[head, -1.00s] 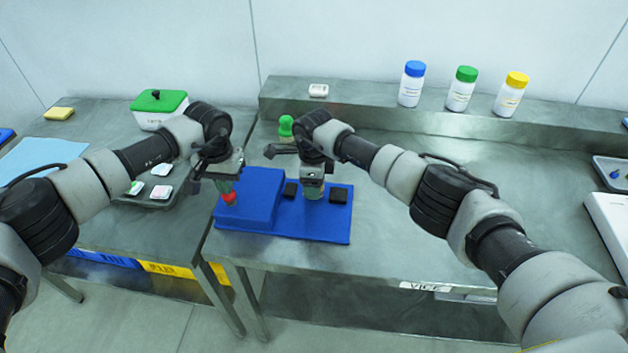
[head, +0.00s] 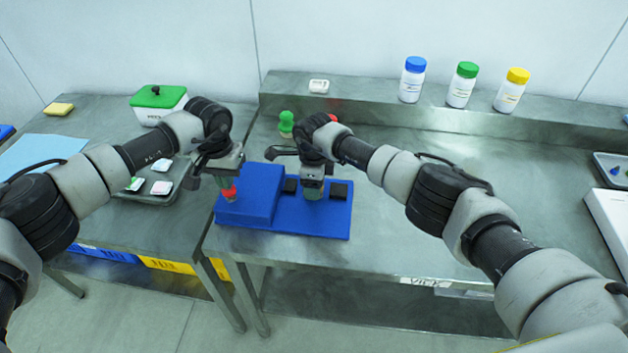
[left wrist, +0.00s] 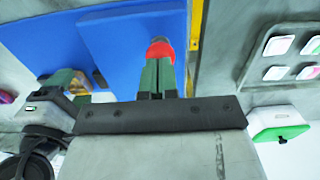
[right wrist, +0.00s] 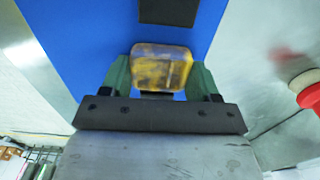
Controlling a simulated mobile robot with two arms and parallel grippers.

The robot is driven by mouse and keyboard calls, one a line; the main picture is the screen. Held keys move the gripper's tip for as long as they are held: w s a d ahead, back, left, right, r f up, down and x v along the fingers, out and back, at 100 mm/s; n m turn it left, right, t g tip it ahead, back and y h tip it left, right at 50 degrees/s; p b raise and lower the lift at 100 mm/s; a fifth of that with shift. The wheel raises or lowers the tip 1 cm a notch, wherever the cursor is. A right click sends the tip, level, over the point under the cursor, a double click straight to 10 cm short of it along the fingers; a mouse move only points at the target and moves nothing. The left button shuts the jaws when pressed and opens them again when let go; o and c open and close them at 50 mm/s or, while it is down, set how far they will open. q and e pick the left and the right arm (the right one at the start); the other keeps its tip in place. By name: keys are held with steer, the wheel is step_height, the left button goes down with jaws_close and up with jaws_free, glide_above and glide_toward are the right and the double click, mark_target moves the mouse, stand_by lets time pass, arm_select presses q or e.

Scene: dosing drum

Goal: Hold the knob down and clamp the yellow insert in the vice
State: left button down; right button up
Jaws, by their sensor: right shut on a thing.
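The blue vice (head: 270,229) lies on the front of the bench, with two black jaw pads (head: 290,186) (head: 339,190). Its red knob (head: 229,192) is at the left end; it also shows in the left wrist view (left wrist: 160,50). My left gripper (head: 227,182) is over the knob, its green fingers together with their tips at it; how far down the knob sits I cannot tell. My right gripper (head: 313,191) is shut on the yellow insert (right wrist: 162,68), low between the jaw pads. The fingers hide the insert in the head view; whether it touches the base is unclear.
A green pin-shaped object (head: 286,124) and a partly hidden red object (head: 333,117) stand behind the vice. Capped bottles (head: 461,88) stand on the rear shelf. A tray of sachets (head: 153,198) and a green-lidded box (head: 160,105) are left.

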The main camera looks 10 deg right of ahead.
arm_select(q)
steer(key=shift+s+f, duration=0.1)
steer(key=shift+f, duration=0.1)
arm_select(e)
steer(key=o, duration=1.2)
steer(key=shift+c, duration=0.2)
step_height(320, 180, up, 9)
stand_by(0.3)
arm_select(q)
steer(key=shift+r, duration=3.55)
steer(key=shift+r, duration=0.1)
